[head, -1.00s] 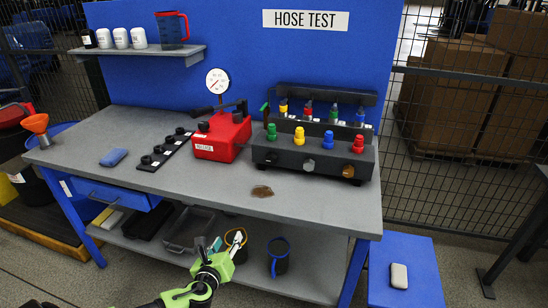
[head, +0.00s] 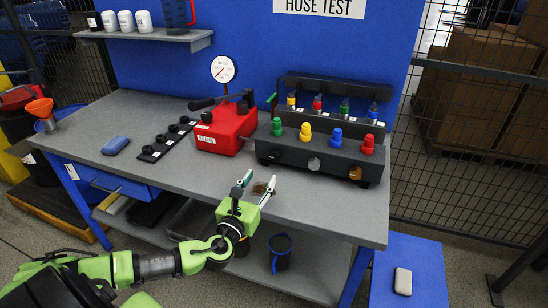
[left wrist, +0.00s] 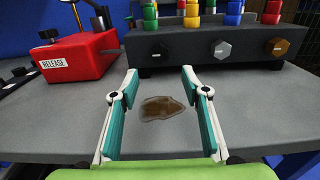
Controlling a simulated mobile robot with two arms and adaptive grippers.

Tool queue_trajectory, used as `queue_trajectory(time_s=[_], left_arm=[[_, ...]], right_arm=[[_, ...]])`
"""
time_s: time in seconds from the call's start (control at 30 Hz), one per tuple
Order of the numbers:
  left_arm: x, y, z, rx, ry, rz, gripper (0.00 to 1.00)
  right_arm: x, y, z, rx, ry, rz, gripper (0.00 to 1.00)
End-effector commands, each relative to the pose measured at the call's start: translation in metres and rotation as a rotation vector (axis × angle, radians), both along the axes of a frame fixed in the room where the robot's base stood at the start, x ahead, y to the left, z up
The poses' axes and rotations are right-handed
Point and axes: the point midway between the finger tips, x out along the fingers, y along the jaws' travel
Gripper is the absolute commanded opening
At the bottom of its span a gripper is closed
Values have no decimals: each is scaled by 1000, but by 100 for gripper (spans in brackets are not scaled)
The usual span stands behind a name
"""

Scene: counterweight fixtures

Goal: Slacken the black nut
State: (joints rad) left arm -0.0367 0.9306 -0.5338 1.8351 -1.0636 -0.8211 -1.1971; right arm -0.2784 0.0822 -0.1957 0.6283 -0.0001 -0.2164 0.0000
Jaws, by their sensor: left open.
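The black nut (head: 273,156) is the leftmost of three hex fittings on the front of the black manifold block. In the left wrist view the black nut (left wrist: 157,54) is dark on dark, just beyond the gap between my fingertips. A grey nut (left wrist: 221,49) and a brass nut (left wrist: 274,47) sit to its right. My left gripper (head: 258,183) is open and empty over the front of the bench, short of the block. Its two teal-lined fingers show in the left wrist view (left wrist: 159,72), apart and touching nothing. My right gripper is not in view.
A brown puddle (left wrist: 162,108) lies on the bench (head: 330,205) below my fingers. A red pump labelled RELEASE (head: 226,130) stands left of the block. Coloured fittings (head: 304,132) stand on the block's top. The bench front is otherwise clear.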

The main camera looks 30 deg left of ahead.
Motion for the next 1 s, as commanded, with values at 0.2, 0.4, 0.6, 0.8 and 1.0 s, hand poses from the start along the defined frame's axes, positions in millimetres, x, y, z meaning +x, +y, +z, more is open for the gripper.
queue_trajectory(time_s=[0.2, 0.4, 0.6, 0.8, 1.0], left_arm=[[48, 12, 3, -3, -4, 3, 42], [85, 21, 2, -2, -3, 3, 42], [105, 25, 0, -3, 0, 1, 42], [109, 26, 0, -3, 1, 0, 42], [109, 26, 0, -3, 1, 0, 37]], right_arm=[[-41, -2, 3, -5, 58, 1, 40], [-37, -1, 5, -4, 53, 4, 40], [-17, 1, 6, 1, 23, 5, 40], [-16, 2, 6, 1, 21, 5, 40], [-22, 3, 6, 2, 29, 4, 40]])
